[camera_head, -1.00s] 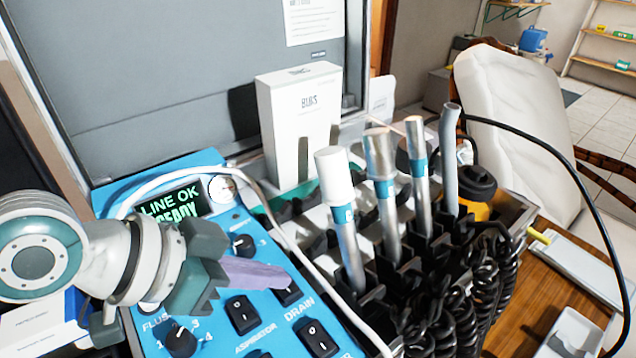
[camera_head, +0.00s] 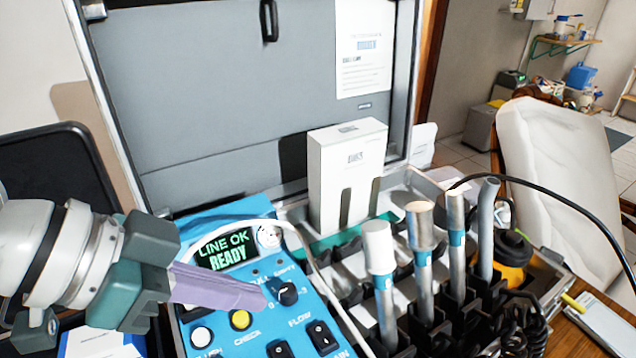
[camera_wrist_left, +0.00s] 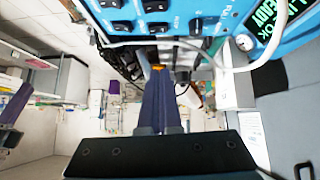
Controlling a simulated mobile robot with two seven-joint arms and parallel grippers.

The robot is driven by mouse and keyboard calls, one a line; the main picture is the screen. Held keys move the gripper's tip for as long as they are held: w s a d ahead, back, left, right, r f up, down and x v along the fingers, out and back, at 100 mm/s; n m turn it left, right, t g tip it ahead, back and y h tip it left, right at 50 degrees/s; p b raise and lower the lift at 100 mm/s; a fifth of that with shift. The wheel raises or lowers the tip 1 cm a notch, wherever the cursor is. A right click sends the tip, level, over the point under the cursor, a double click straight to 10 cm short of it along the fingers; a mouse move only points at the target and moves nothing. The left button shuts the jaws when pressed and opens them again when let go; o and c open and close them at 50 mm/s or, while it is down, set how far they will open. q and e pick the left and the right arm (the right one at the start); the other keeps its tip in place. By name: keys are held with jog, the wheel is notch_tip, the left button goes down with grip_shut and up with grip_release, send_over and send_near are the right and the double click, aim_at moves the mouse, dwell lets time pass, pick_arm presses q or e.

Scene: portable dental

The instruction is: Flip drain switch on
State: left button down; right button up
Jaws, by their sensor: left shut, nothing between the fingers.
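The drain switch (camera_head: 322,337) is a black rocker on the blue control panel (camera_head: 262,338), above a partly cut-off label ending in "AIN". I cannot tell which side of it is pressed. My left gripper (camera_head: 260,297) is shut and empty, its purple fingers together. Its tips show over the panel, left of the black knob (camera_head: 287,293) and up and left of the drain switch, apart from it. In the left wrist view the closed fingers (camera_wrist_left: 160,85) point toward the panel edge, with several rockers at the top; which is the drain one is unclear. My right gripper is not in view.
A screen (camera_head: 226,249) reads "LINE OK READY". A white hose (camera_head: 318,275) loops over the panel. Several handpieces (camera_head: 380,260) stand upright to its right. A white box (camera_head: 345,175) stands behind, before the open grey lid (camera_head: 230,100).

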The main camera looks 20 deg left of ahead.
pick_arm(q)
jog(key=shift+s+r, duration=0.1)
jog(key=shift+r, duration=0.05)
jog(key=shift+s+d+b, duration=0.4)
jog(key=shift+d+b, duration=0.05)
jog(key=shift+d, duration=0.1)
dwell(0.4)
jog(key=b, duration=0.2)
send_over(322, 336)
jog(key=s, duration=0.2)
jog(key=f, duration=0.7)
jog(key=shift+w+f, duration=0.15)
jog(key=shift+w, duration=0.1)
jog(key=f, duration=0.2)
jog(key=shift+s+a+f, duration=0.15)
jog(key=shift+s+f, duration=0.05)
jog(key=shift+f, duration=0.65)
